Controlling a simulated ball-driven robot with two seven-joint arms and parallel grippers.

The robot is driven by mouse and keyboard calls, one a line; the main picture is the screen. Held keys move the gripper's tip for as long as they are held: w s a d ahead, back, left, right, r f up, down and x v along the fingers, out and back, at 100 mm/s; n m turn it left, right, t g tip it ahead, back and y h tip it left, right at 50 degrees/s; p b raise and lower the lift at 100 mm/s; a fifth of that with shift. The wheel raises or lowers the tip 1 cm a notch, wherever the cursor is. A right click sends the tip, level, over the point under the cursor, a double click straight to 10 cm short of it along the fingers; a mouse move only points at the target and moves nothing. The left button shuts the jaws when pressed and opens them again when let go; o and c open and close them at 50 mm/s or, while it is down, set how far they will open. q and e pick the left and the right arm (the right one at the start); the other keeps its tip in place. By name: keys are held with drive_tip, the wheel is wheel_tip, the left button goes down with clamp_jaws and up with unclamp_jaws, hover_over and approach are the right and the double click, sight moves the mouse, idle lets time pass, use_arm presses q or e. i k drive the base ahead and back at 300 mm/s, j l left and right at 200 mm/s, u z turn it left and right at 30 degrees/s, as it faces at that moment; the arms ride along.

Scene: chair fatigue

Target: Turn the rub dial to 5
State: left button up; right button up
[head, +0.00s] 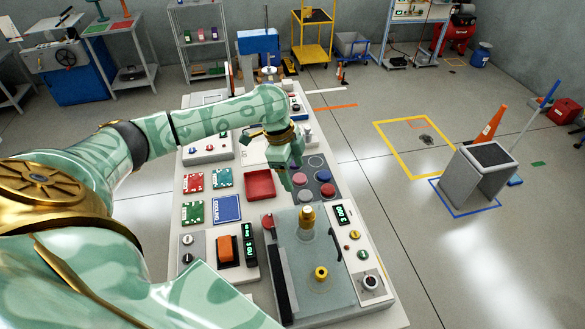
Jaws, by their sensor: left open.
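My left arm reaches in from the left over the bench. My left gripper (286,176) points down between the red tray and the pad with round discs. It is open, with nothing seen between its fingers. No dial label is readable, so I cannot tell which knob is the rub dial. A black-and-silver knob (370,282) sits on the panel at the near right, below a green display (343,214). Two small knobs (187,248) sit on a panel at the near left. The gripper is apart from all of these knobs. My right gripper is out of view.
A clear-covered machine (318,285) with brass fittings fills the near bench. An orange switch (227,250), a red tray (260,185), coloured cards (226,208) and a disc pad (325,178) lie around the gripper.

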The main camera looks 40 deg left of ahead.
sight(370, 283)
drive_tip(key=k, duration=1)
